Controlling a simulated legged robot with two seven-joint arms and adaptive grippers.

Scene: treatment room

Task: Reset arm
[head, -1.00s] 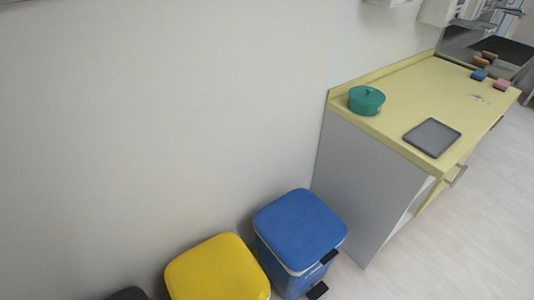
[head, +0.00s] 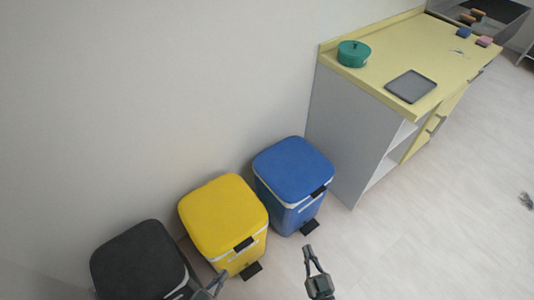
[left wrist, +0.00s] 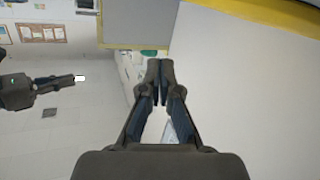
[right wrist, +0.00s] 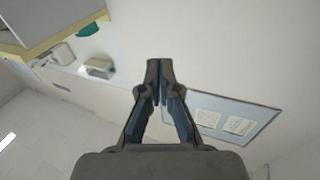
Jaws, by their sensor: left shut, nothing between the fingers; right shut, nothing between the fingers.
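My left gripper (head: 218,280) shows at the lower edge of the head view, in front of the black and yellow bins. In the left wrist view its fingers (left wrist: 160,67) meet at the tips, shut and empty. My right gripper (head: 310,256) is right of it in the head view, over the floor below the blue bin. In the right wrist view its fingers (right wrist: 160,67) also meet, with nothing between them. Another gripper of mine, dark, shows at the left edge of the left wrist view. Most of both arms is outside the head view.
A blue bin (head: 293,168), a yellow bin (head: 222,213) and a black bin (head: 140,262) stand along the wall. A yellow-topped counter (head: 385,62) holds a green pot (head: 353,54) and a grey tray (head: 411,86). The floor (head: 430,220) at the right is mostly clear.

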